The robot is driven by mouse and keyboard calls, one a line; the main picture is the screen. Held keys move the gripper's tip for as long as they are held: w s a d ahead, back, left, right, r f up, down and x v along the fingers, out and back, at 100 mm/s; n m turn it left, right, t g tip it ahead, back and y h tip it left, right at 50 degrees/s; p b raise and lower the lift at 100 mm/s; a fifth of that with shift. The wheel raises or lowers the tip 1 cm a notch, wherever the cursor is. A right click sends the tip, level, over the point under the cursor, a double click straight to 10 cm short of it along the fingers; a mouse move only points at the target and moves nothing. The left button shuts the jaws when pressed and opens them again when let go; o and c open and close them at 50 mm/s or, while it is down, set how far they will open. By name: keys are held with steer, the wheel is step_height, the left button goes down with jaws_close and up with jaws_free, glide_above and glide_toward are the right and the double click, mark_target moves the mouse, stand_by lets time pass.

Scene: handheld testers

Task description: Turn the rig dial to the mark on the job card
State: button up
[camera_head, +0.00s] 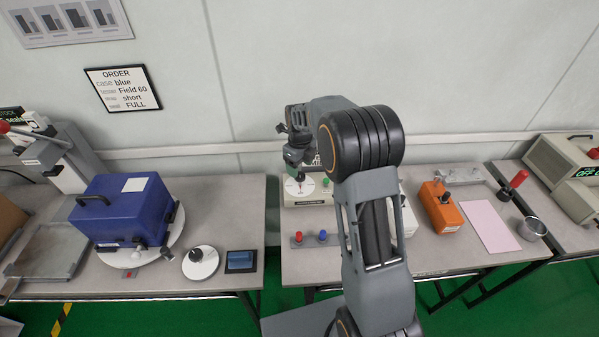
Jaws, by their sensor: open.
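The job card (122,88) hangs on the wall at upper left. It reads ORDER, case blue, Field 60, short and FULL; some small words are hard to read. A pale rig (320,198) stands at the back of the middle table, partly hidden by my arm. A round white dial (293,189) with a red mark or pointer shows on its left part. My gripper (300,174) points down over this dial and is open. The fingertips are small here, and I cannot tell whether they touch the dial's knob. The dial's setting is not readable.
A blue case (122,212) sits on a white turntable on the left table. Near it are a white disc with a black knob (200,262) and a dark blue pad (240,261). An orange tester (440,212) stands right.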

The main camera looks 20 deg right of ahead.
mark_target(300, 175)
step_height(300, 175, up, 10)
stand_by(0.4)
stand_by(0.4)
